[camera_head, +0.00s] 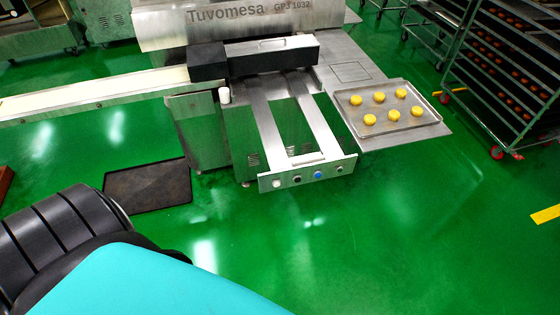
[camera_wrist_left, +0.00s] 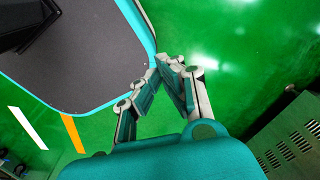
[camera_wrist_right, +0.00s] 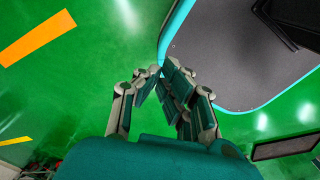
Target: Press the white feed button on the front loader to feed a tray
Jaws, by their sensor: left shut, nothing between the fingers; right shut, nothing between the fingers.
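The front loader (camera_head: 265,115) stands below the Tuvomesa machine in the head view, with two rails running toward me. A control panel (camera_head: 308,173) closes its front end. The white feed button (camera_head: 277,183) is at the panel's left end, beside a dark knob (camera_head: 297,179), a blue button (camera_head: 318,174) and another dark control (camera_head: 339,168). My left gripper (camera_wrist_left: 170,65) is shut and empty in the left wrist view, over green floor. My right gripper (camera_wrist_right: 160,75) is shut and empty in the right wrist view. Neither gripper shows in the head view, and both are apart from the panel.
A metal tray (camera_head: 436,119) with several yellow pieces lies right of the loader. A wheeled rack (camera_head: 505,85) stands at the far right. A conveyor (camera_head: 95,95) runs left. A dark mat (camera_head: 148,188) lies on the floor. The green floor before the panel is clear.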

